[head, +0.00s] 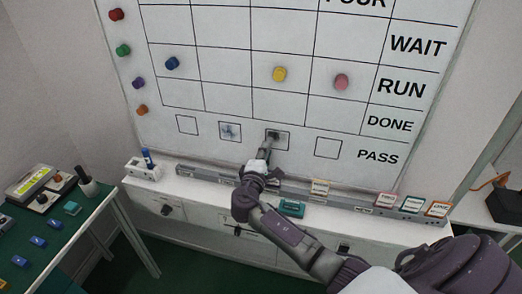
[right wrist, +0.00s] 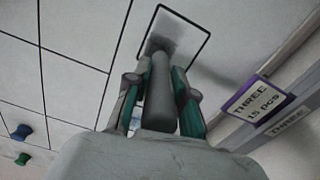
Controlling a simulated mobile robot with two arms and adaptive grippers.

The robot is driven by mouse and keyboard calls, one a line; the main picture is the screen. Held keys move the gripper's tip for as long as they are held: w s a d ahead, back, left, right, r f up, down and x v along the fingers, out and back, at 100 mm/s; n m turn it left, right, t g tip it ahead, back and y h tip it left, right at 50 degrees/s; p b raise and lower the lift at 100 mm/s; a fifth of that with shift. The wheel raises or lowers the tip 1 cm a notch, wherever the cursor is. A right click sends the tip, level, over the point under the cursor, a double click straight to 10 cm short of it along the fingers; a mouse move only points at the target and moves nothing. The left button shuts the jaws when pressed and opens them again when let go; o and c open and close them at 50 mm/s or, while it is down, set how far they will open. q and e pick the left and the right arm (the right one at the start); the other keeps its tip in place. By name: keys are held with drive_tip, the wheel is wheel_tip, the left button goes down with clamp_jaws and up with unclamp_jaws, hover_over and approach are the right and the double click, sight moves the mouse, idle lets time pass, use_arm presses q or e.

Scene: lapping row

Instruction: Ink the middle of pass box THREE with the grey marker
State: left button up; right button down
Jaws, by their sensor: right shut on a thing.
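My right gripper (head: 266,152) is shut on the grey marker (right wrist: 158,95), which points at the board. The marker's tip is at a pass box (head: 285,147), the third from the left in the bottom row. In the right wrist view, this box (right wrist: 205,45) has a dark outline and a grey smudge (right wrist: 163,42) around the tip. Tip contact is hard to judge. A purple-edged card (right wrist: 257,104) reading THREE, 15 pcs, is beside the box in that view. My left gripper is not in view.
The second pass box (head: 230,132) bears a dark mark; the first (head: 187,125) and fourth (head: 328,148) look blank. Coloured magnets, such as a yellow one (head: 279,74), sit on the whiteboard. A teal eraser-like block (head: 291,208) and a blue marker (head: 148,158) are below.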

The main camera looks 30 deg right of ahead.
drive_tip(key=s+d, duration=0.2)
drive_tip(key=s+d+p, duration=0.1)
drive_tip(key=s, duration=0.1)
drive_tip(key=shift+s+d, duration=0.2)
drive_tip(key=shift+d, duration=0.15)
idle(0.4)
drive_tip(key=shift+p+v, duration=0.6)
drive_tip(key=shift+v, duration=2.4)
drive_tip(key=shift+a, duration=0.1)
drive_tip(key=v, duration=0.3)
